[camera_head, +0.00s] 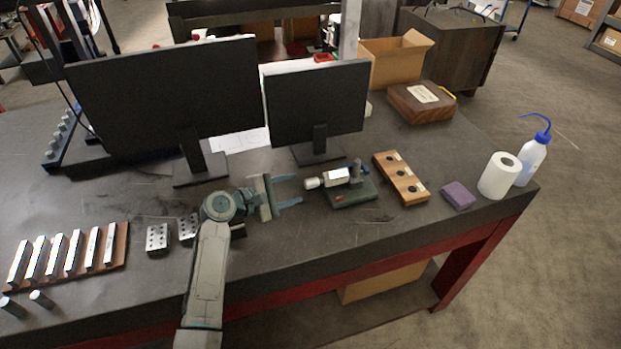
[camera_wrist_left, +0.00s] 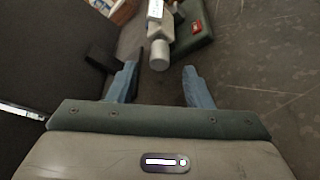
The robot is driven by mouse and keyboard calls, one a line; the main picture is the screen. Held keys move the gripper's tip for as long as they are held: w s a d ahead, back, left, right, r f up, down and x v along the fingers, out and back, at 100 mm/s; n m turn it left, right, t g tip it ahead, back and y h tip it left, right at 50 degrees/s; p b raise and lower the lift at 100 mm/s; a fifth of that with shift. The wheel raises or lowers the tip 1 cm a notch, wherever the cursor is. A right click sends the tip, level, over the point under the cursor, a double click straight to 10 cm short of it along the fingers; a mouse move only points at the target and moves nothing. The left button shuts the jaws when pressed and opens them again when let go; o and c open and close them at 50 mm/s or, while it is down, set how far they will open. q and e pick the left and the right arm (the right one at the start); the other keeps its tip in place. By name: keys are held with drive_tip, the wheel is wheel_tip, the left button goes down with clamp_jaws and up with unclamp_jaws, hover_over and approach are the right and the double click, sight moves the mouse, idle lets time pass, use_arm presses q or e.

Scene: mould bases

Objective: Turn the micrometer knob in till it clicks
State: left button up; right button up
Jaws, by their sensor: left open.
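The micrometer (camera_head: 337,175) is held lying on its side in a stand with a green base (camera_head: 352,196), near the middle of the bench. Its pale round knob (camera_head: 312,183) points left, toward my left gripper. My left gripper (camera_head: 299,191) is open, with its blue fingers apart and nothing between them. In the left wrist view the knob (camera_wrist_left: 159,55) lies ahead of the gap between the fingertips (camera_wrist_left: 159,71), roughly centred. I see no contact between fingers and knob. My right gripper is in neither view.
Two monitors (camera_head: 316,103) stand behind the micrometer. A wooden block with round dark pieces (camera_head: 391,167), a purple block (camera_head: 458,195), a paper roll (camera_head: 499,176) and a wash bottle (camera_head: 533,160) are to the right. Metal blocks with holes (camera_head: 157,239) lie left of my gripper. The front edge is clear.

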sight(306, 186)
use_arm(q)
drive_tip(key=p+x, duration=0.1)
drive_tip(key=x, duration=0.5)
drive_tip(key=shift+w+d+f+p, duration=0.15)
drive_tip(key=shift+w+d+p, duration=0.05)
drive_tip(key=shift+w+p, duration=0.15)
drive_tip(key=shift+d, duration=0.2)
drive_tip(key=c, duration=1)
drive_tip(key=m+b, duration=0.1)
drive_tip(key=b, duration=0.2)
drive_tip(key=shift+f+t, duration=0.4)
drive_tip(key=shift+r+m+b, duration=0.1)
drive_tip(key=shift+m+b, duration=0.3)
drive_tip(key=shift+b, duration=0.1)
drive_tip(key=shift+r, duration=0.2)
